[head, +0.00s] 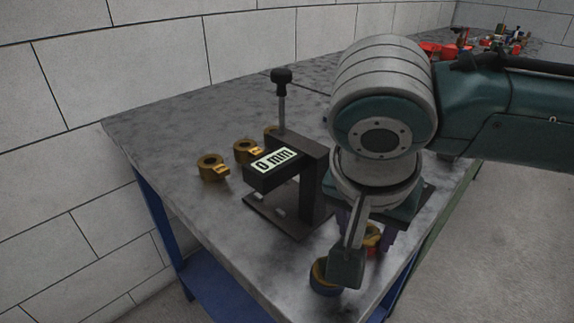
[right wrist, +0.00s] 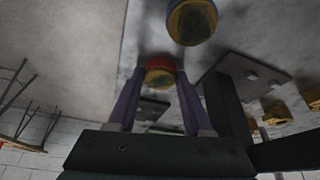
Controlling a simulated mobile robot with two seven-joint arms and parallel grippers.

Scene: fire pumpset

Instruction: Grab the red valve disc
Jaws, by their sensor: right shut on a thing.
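The red valve disc (head: 372,238), red with a brass-yellow part, is at the near right of the grey table. It is partly hidden behind my right gripper (head: 368,232). In the right wrist view the red disc (right wrist: 159,66) sits between the tips of the two purple fingers of my right gripper (right wrist: 160,76), which is shut on it. From these frames I cannot tell whether the disc is clear of the tabletop. My left gripper is in no view.
A blue and brass disc (head: 325,279) lies close by at the table's near edge; it also shows in the right wrist view (right wrist: 191,20). Red parts (head: 440,49) lie far back.

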